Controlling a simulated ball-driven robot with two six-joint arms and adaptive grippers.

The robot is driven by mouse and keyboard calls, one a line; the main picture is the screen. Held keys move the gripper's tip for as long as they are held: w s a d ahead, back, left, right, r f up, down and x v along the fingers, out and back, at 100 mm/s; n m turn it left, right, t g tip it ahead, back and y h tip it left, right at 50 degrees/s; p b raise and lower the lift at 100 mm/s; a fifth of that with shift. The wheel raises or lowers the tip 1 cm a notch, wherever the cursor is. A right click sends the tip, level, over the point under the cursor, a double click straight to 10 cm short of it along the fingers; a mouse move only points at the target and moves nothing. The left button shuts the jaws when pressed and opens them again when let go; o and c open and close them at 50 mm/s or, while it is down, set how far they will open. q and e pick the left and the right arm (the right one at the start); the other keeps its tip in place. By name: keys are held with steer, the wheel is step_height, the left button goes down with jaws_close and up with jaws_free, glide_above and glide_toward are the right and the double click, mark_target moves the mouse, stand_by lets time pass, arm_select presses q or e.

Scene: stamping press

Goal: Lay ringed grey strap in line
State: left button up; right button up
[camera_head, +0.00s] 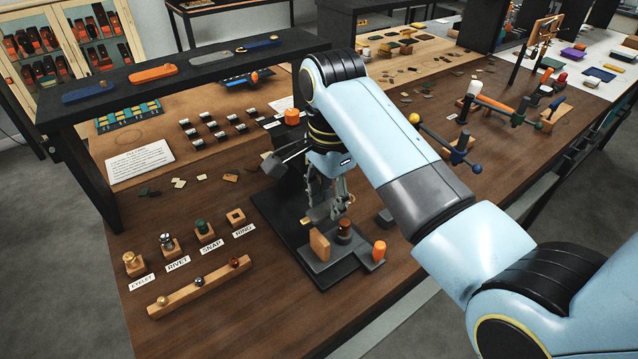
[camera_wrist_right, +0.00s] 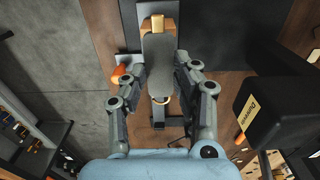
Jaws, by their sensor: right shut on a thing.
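The grey strap (camera_wrist_right: 159,65) shows in the right wrist view as a dark rounded strip between my fingers, with a brass-coloured ring (camera_wrist_right: 160,101) at its near end. My right gripper (camera_wrist_right: 161,68) is shut on it. In the head view my right gripper (camera_head: 335,208) is low over the black press base (camera_head: 282,222), beside the dark brown post (camera_head: 344,231) and the wooden block (camera_head: 319,245). The strap is hard to make out there. I cannot tell whether it touches the base. My left gripper is out of view.
An orange knob (camera_head: 379,250) stands at the base's front right. A black press head (camera_wrist_right: 262,113) is close right in the wrist view. Labelled wooden holders (camera_head: 168,245) and a peg rail (camera_head: 200,287) are to the left. A raised shelf (camera_head: 115,80) carries several straps behind.

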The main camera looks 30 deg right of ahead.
mark_target(328, 208)
steer(key=shift+s, duration=0.1)
steer(key=shift+a+f, duration=0.15)
steer(key=shift+f+b, duration=0.45)
steer(key=shift+f, duration=1.15)
steer(key=shift+r+p, duration=0.1)
steer(key=shift+p, duration=0.4)
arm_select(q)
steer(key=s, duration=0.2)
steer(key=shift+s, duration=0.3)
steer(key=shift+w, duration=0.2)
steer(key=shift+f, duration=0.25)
arm_select(e)
steer(key=shift+f, duration=1.35)
